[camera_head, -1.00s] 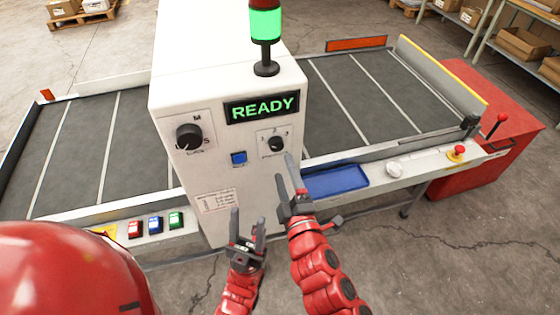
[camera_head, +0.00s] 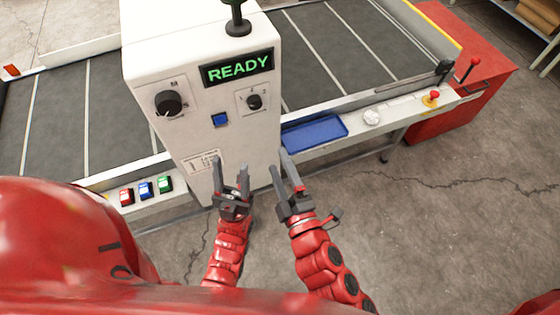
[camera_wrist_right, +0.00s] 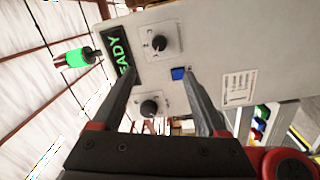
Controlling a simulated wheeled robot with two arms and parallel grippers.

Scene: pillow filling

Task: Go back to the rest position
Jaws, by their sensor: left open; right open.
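My left gripper (camera_head: 230,178) is open and empty in the head view, in front of the lower part of the white control cabinet (camera_head: 235,135). My right gripper (camera_head: 287,176) is open and empty just to its right, near the cabinet's lower right edge. In the right wrist view the right gripper's two fingers (camera_wrist_right: 165,100) are spread apart with nothing between them, and the cabinet's panel shows beyond. Both red forearms reach forward from the bottom of the head view.
The cabinet carries a green READY display (camera_head: 238,67), two black knobs and a blue button (camera_head: 220,120). Red, blue and green buttons (camera_head: 146,189) sit on the left ledge. A blue tray (camera_head: 314,132) and a red emergency button (camera_head: 432,97) are on the right ledge. Floor at right is clear.

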